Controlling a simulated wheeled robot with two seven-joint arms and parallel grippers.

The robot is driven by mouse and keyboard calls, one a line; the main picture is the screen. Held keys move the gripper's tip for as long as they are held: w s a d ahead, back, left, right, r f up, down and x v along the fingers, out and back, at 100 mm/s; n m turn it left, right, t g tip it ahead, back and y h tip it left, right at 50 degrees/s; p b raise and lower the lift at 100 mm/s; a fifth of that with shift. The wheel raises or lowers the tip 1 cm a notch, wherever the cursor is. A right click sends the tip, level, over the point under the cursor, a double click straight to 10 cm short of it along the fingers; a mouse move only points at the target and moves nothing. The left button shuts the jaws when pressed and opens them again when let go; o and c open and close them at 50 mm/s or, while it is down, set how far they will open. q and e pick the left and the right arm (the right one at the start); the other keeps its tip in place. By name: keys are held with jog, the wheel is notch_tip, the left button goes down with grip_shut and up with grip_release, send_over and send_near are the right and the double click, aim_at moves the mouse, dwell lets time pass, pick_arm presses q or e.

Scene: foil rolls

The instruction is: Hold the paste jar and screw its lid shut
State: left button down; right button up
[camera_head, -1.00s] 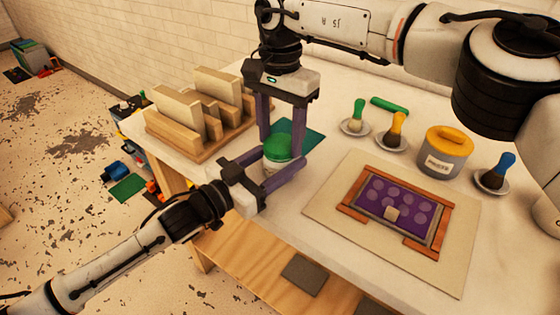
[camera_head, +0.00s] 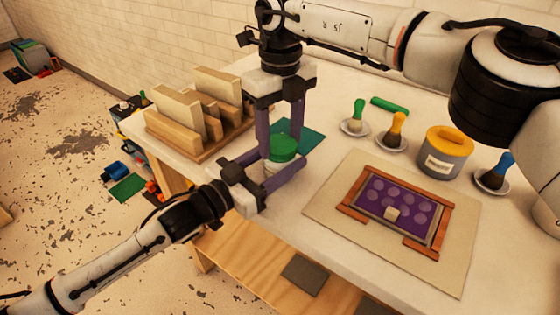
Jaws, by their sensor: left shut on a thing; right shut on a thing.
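A small jar with a green lid (camera_head: 282,146) and a whitish body (camera_head: 271,166) stands upright near the table's left front edge. My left gripper (camera_head: 284,160) comes in low from the left and is shut on the jar's body. My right gripper (camera_head: 280,152) points down from above, with its purple fingers shut on the green lid. The lid sits on top of the jar; its thread is hidden. The fingers hide part of the body.
A teal mat (camera_head: 306,138) lies behind the jar. A wooden rack with boards (camera_head: 190,148) stands at left.

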jog(key=m, duration=0.6)
jog(key=shift+m, duration=0.4)
jog(key=m, duration=0.4)
jog(key=shift+m, duration=0.3)
jog(key=o, duration=1.3)
jog(key=shift+c, duration=0.2)
jog(key=shift+r, duration=0.1)
notch_tip(320, 180, up, 12)
pick_arm(q)
jog(key=c, duration=0.6)
grip_release()
